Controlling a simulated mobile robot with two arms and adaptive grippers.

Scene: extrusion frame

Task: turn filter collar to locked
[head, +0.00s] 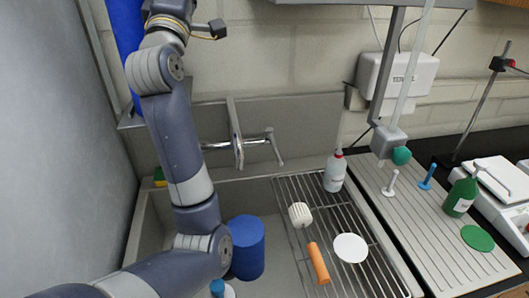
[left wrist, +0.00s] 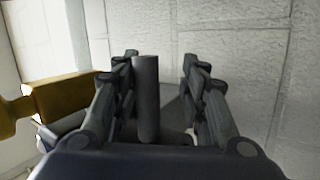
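No filter collar can be made out for certain. In the left wrist view my left gripper (left wrist: 158,75) is open, its fingers standing well apart. An upright grey bar (left wrist: 147,98) shows between the fingers, closer to the left finger; I cannot tell whether it touches. A brown-yellow piece (left wrist: 55,103) with a narrowed neck lies just outside the left finger. In the head view my left arm reaches up past the top edge, so its gripper is out of frame there. A tall blue cylinder (head: 127,45) stands behind this arm, partly hidden. My right gripper is not in view.
Below are a sink with a faucet (head: 238,145), a blue container (head: 248,250) and a wire rack (head: 296,240) holding a white bottle (head: 334,174), a brush and a white disc. A towel dispenser (head: 398,80) hangs on the wall. A green bottle (head: 460,197) stands right.

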